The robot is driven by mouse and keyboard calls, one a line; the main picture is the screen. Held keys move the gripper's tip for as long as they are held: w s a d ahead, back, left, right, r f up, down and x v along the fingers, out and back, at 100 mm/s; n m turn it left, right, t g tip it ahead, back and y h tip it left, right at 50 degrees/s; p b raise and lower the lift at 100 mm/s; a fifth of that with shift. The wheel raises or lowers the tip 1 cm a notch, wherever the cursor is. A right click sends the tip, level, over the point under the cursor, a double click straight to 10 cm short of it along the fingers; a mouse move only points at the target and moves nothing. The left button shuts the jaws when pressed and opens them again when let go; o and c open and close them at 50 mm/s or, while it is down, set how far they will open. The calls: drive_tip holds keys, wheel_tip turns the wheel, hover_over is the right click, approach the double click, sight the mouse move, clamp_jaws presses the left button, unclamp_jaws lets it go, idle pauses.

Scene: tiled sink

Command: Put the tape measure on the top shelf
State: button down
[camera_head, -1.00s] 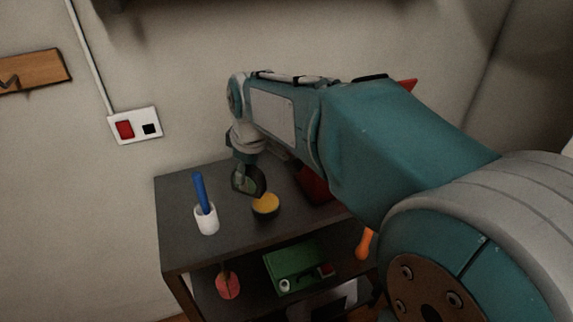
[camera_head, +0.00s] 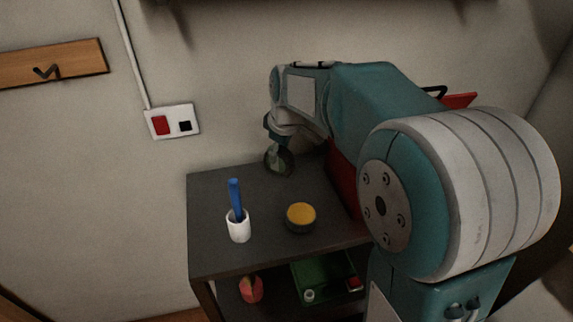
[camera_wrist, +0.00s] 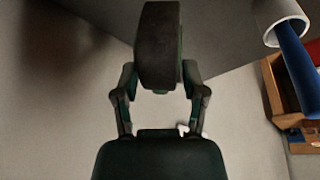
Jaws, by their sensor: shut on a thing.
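The tape measure, a dark round thick disc (camera_wrist: 158,45), is between the fingers of my gripper (camera_wrist: 160,78) in the wrist view. My gripper is shut on it. In the head view my gripper (camera_head: 279,152) is over the back part of the top shelf (camera_head: 265,255), near the wall, with the tape measure (camera_head: 279,162) hanging low under it. I cannot tell whether the tape measure touches the shelf top.
A white cup (camera_head: 238,228) with a blue-handled tool (camera_head: 235,196) and a yellow-topped dark tin (camera_head: 300,217) stand on the top shelf. A red object (camera_head: 343,180) stands right of my gripper. A green box (camera_head: 322,275) and a pinkish-red item (camera_head: 250,290) lie below.

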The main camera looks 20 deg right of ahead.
drive_tip(key=w+f, duration=0.2)
drive_tip(key=w+d+f, duration=0.1)
drive_tip(key=w+f, duration=0.1)
drive_tip(key=w+d+f, duration=0.1)
drive_tip(key=w+f, duration=0.1)
drive_tip(key=shift+w+f, duration=0.25)
drive_tip(key=shift+s+x, duration=0.15)
drive_tip(key=shift+x, duration=0.65)
drive_tip(key=shift+s+x, duration=0.2)
drive_tip(key=shift+x, duration=0.6)
drive_tip(key=shift+d+f, duration=0.1)
drive_tip(key=shift+f, duration=0.05)
drive_tip(key=shift+c, duration=0.7)
unclamp_jaws()
